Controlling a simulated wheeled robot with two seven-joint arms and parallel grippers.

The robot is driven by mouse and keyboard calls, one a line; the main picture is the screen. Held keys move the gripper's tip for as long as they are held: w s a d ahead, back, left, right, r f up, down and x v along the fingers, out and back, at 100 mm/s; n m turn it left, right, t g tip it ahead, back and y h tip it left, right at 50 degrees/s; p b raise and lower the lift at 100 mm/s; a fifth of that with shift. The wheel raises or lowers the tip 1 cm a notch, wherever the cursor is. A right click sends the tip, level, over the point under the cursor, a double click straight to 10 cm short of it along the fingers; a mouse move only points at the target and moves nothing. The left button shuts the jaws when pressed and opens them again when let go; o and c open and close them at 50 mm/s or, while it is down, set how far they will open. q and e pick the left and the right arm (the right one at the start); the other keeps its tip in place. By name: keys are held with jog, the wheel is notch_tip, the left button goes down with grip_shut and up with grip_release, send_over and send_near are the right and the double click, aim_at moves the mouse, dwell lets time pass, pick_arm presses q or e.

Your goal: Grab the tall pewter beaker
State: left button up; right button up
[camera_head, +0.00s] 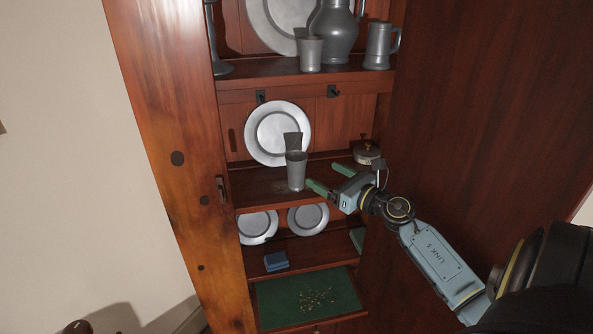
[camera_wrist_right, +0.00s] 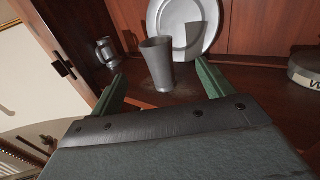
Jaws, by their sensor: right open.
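The tall pewter beaker (camera_head: 296,171) stands upright on the middle shelf, in front of a leaning pewter plate (camera_head: 270,135). My right gripper (camera_head: 330,178) is just to the right of the beaker in the head view, with its green fingers apart. In the right wrist view the beaker (camera_wrist_right: 158,64) stands beyond the open fingers (camera_wrist_right: 160,85), lined up with the gap between them. Nothing is between the fingers. My left gripper does not show.
A round lidded container (camera_head: 366,153) sits at the right end of the same shelf. The upper shelf holds a shorter cup (camera_head: 311,54), a pitcher (camera_head: 335,32) and a tankard (camera_head: 380,46). A blue box (camera_head: 276,261) and small plates sit below. Wooden panels flank the shelves.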

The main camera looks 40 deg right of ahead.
aim_at(305, 164)
jog(key=w, duration=0.7)
jog(key=shift+w+a+p, duration=0.25)
jog(key=shift+w+p, duration=0.05)
jog(key=shift+p, duration=0.05)
jog(key=shift+w+a+r+p, duration=0.1)
jog(key=shift+w+a+p, duration=0.1)
jog(key=shift+w, duration=1.1)
jog(key=shift+w+a+p, duration=0.1)
jog(key=shift+w+a, duration=0.05)
jog(key=shift+w, duration=1.15)
jog(key=c, duration=1.1)
jog(key=shift+c, duration=0.3)
jog(key=shift+r, duration=0.15)
